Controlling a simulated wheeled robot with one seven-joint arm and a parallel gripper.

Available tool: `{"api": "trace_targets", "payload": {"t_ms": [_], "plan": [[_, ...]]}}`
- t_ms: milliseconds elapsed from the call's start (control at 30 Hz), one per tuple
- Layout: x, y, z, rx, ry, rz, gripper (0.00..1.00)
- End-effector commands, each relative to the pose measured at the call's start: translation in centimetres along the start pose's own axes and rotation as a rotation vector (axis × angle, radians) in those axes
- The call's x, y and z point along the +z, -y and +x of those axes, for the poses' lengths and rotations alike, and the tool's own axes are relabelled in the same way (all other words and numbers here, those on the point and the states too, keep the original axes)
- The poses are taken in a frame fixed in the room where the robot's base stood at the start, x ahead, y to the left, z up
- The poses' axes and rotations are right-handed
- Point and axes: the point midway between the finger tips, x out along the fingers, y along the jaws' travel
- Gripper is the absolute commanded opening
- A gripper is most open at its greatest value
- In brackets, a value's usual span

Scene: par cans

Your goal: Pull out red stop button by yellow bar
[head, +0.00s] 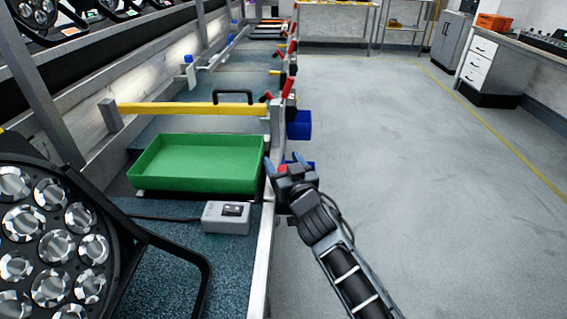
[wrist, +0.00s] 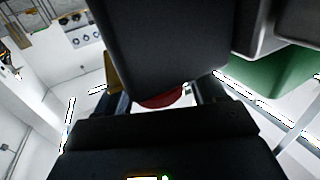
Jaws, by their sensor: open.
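My gripper (head: 284,168) is at the bench's front edge, nearer than the bar and to the right of the green tray. It is open. In the wrist view, a red rounded thing (wrist: 163,98), possibly the stop button, shows in the gap between dark gripper parts. It is mostly hidden, and contact cannot be told.
The green tray (head: 195,165) lies on the bench, with a grey box (head: 226,219) and cable before it. A blue bin (head: 299,130) hangs at the bench edge beyond my gripper. A lamp (head: 50,235) fills the near left. The floor (head: 430,170) at right is clear.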

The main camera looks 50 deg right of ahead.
Motion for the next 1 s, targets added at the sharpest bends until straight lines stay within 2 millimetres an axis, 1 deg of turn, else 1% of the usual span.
{"api": "trace_targets", "payload": {"t_ms": [133, 400, 533, 700, 1000], "plan": [[0.2, 0.0, -1.1, 0.000, 0.001, 0.000, 0.70], [0.2, 0.0, -5.4, 0.000, 0.001, 0.000, 0.70], [0.2, 0.0, -6.9, 0.000, 0.001, -0.001, 0.70], [0.1, 0.0, -7.7, 0.000, 0.000, -0.001, 0.70], [0.0, 0.0, -7.8, 0.000, 0.000, 0.000, 0.70]]}}
